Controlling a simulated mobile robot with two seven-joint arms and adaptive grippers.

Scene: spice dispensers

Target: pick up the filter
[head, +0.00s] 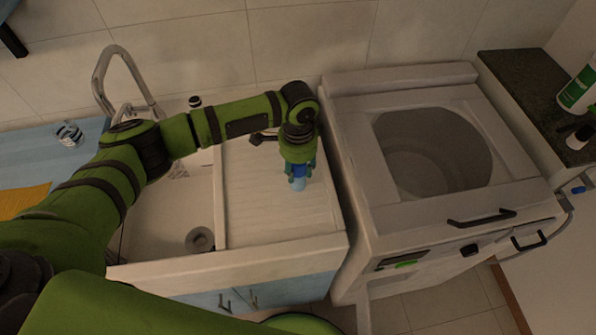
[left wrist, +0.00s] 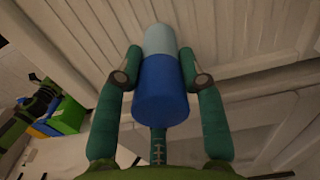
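The filter appears as a blue cylinder with a pale-blue end. In the head view, the filter (head: 299,184) stands on or just above the ribbed drainboard beside the sink. In the left wrist view, the filter (left wrist: 160,85) lies between my left gripper's two green fingers, with the fingertips against its sides. My left gripper (head: 299,170) points down over it and looks shut on it; it also shows in the left wrist view (left wrist: 161,68). Whether the pale end touches the drainboard is unclear. My right gripper is not in view.
A sink basin (head: 170,220) with a tap (head: 100,75) is left of the drainboard (head: 260,215). A white top-loading washer (head: 355,150) stands close on the right. A dark counter (head: 520,80) holds a white-and-green bottle (head: 577,92). A glass (head: 69,133) is at far left.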

